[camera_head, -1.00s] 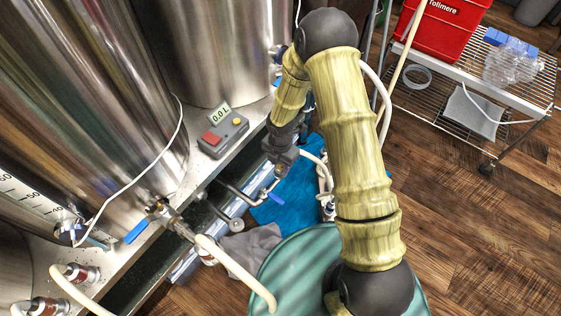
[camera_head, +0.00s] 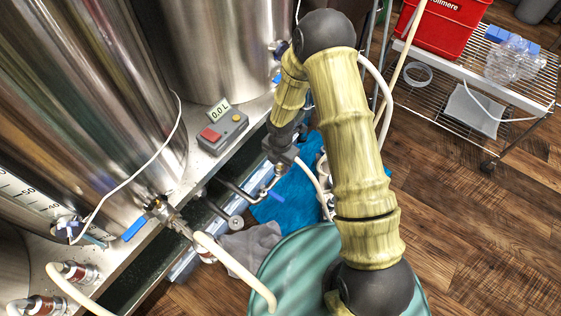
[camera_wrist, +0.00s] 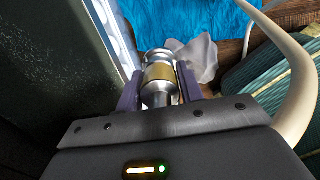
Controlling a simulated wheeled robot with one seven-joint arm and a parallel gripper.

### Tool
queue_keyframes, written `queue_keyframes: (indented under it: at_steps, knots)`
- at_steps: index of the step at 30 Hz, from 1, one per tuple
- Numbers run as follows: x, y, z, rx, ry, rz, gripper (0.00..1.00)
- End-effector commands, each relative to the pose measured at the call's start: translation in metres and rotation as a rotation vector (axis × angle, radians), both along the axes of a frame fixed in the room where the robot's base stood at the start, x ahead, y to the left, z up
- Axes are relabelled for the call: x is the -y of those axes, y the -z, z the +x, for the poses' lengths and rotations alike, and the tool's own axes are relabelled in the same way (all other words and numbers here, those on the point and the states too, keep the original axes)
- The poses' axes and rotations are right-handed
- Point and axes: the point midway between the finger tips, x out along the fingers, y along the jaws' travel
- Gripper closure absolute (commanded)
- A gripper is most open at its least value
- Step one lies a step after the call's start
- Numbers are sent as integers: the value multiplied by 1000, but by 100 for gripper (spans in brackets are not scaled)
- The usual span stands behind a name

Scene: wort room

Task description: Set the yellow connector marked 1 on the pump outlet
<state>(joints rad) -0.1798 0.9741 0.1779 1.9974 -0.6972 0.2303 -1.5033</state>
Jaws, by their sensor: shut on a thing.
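My gripper (camera_wrist: 160,90) is shut on a silver metal connector with a yellow band (camera_wrist: 158,73), held between its two purple fingers in the wrist view. No number can be read on it. In the head view my gripper (camera_head: 281,147) is beyond the steel ledge, above a blue cloth; my own arm and gripper body hide the connector there. A pale hose (camera_head: 316,172) runs down from beside my gripper. I cannot pick out the pump outlet for certain.
Large steel tanks (camera_head: 95,95) stand at the left on a ledge with a grey control box (camera_head: 222,131) reading 0.0 L. A green drum (camera_head: 290,262) and grey cloth (camera_head: 252,246) are below. A wire cart (camera_head: 460,66) with a red crate (camera_head: 443,28) stands at upper right. Open floor lies right.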

Motion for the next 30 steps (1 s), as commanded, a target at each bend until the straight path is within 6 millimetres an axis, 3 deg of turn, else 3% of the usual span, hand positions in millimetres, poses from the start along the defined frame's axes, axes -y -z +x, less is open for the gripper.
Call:
queue_keyframes:
  at_steps: [2,3,6,7,19,30]
  knots:
    - [0,2,0,0,0,0,90]
    - [0,1,0,1,0,1,59]
    - [0,1,0,1,0,1,39]
    - [0,1,0,1,0,1,37]
    - [0,-7,0,1,0,1,37]
    - [0,-73,1,3,1,2,37]
